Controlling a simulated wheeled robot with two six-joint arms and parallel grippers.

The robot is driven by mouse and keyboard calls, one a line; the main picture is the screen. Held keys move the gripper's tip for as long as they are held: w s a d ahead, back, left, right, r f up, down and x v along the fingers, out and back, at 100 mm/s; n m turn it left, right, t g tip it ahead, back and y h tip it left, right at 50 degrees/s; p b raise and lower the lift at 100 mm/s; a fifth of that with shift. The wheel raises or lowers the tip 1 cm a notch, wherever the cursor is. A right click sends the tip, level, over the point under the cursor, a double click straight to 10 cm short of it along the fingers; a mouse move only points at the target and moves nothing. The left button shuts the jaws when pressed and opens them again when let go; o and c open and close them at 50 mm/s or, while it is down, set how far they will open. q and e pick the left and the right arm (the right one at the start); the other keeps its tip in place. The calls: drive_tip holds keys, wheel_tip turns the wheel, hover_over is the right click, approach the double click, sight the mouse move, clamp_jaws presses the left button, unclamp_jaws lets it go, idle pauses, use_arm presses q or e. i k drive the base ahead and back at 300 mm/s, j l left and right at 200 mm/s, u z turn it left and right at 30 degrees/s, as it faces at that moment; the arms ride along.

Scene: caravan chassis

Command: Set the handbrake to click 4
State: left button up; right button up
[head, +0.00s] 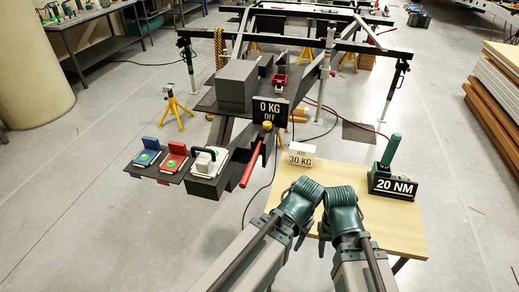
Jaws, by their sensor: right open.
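The handbrake lever, a red bar (251,165), slants down toward me from the drawbar beside the black "0 KG OFF" display (270,111). A yellow knob (267,126) sits just below the display, at the upper end of the lever. My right gripper (338,192) is open over the wooden table, right of the lever and apart from it. My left gripper (306,187) is close beside it, also apart from the lever; its jaws do not show clearly. The click position cannot be read here.
The wooden table (393,225) carries a white 30 KG block (301,156) and a green tool by a "20 NM" sign (393,186). Blue (149,152) and red (175,157) units and a white coupling (208,162) lie left of the lever.

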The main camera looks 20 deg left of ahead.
sight(245, 179)
drive_tip(key=l+u, duration=0.15)
drive_tip(key=u, duration=0.2)
drive_tip(key=k+l+u, duration=0.1)
drive_tip(key=u, duration=0.25)
drive_tip(key=l, duration=0.05)
